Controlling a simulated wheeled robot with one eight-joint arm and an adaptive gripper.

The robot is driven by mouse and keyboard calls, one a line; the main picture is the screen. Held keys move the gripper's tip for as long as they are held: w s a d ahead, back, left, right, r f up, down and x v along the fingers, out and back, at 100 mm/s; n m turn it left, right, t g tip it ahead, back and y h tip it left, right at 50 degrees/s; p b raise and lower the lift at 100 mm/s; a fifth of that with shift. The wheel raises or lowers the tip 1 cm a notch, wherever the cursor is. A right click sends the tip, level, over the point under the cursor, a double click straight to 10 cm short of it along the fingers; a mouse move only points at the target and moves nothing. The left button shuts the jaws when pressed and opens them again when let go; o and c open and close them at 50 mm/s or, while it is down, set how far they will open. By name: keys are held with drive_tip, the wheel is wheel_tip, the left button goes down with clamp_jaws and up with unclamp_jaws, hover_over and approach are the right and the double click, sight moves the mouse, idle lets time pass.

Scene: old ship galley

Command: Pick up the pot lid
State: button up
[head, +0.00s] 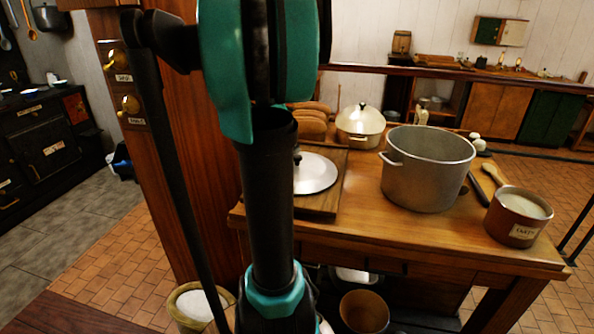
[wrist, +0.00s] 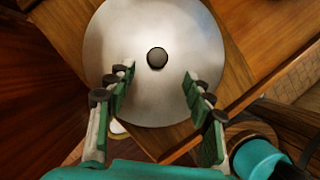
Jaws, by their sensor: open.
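The pot lid (head: 316,173) is a round, silvery metal disc lying on a wooden board (head: 329,205) at the left end of the wooden table. In the head view my arm hides its left part. In the wrist view the pot lid (wrist: 150,95) shows nearly whole, with a small dark round knob (wrist: 157,58) at its middle. My gripper (wrist: 158,80) is open and empty, above the lid. Its two green-padded fingers stand either side of the knob's line, with the knob just beyond the fingertips. In the head view my arm hides the gripper.
A large metal pot (head: 428,170) stands right of the board. A cream lidded pot (head: 360,126) and bread loaves (head: 308,128) sit behind the lid. A labelled brown tub (head: 517,216) and a wooden spoon (head: 493,174) are at the right. A wooden post (head: 165,180) rises close by on the left.

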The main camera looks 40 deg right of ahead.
drive_tip(key=shift+d+x, duration=0.2)
drive_tip(key=shift+x, duration=3.5)
drive_tip(key=shift+w+r, duration=0.1)
drive_tip(key=shift+w, duration=0.05)
clamp_jaws()
